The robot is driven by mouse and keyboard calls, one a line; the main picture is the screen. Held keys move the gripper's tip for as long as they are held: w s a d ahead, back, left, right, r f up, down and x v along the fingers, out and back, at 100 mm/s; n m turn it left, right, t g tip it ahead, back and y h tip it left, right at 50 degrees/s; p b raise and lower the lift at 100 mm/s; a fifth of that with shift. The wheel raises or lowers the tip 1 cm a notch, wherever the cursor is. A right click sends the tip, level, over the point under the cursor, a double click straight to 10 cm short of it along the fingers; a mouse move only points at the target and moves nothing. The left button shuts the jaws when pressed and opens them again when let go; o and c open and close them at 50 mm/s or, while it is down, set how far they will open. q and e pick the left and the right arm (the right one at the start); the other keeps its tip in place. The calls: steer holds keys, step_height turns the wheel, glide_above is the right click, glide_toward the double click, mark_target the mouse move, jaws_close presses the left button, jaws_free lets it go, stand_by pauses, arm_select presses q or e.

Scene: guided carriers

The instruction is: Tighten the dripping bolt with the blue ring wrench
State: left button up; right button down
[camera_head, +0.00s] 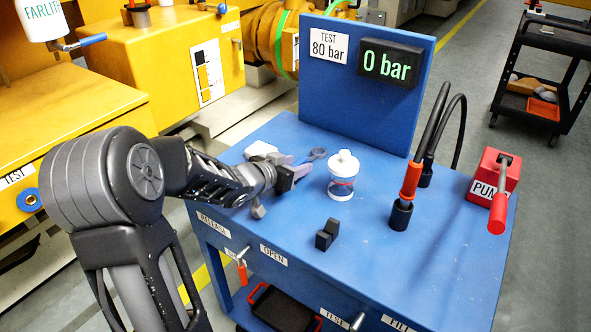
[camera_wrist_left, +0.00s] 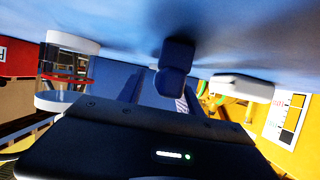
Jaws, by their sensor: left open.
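The blue ring wrench (camera_head: 318,153) lies on the blue cart top (camera_head: 385,270), its ring end pointing away behind the white-lidded jar's left side. My left gripper (camera_head: 293,177) is open and low over the cart top, close to the wrench's handle end. A dark blue shape, probably the wrench (camera_wrist_left: 174,68), shows ahead of the gripper (camera_wrist_left: 165,95) in the left wrist view, which is upside down. I cannot tell whether it sits between the fingers. No dripping bolt can be made out. My right gripper is in neither view.
The clear jar (camera_head: 342,176) stands right of the gripper, and a white item (camera_head: 260,148) lies behind it. A black block (camera_head: 327,235) is nearer the front. The hose handle (camera_head: 405,190) and red pump (camera_head: 494,178) stand right. A gauge board (camera_head: 345,100) rises behind.

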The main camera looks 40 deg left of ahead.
arm_select(q)
steer(key=shift+c, duration=0.4)
jaws_close()
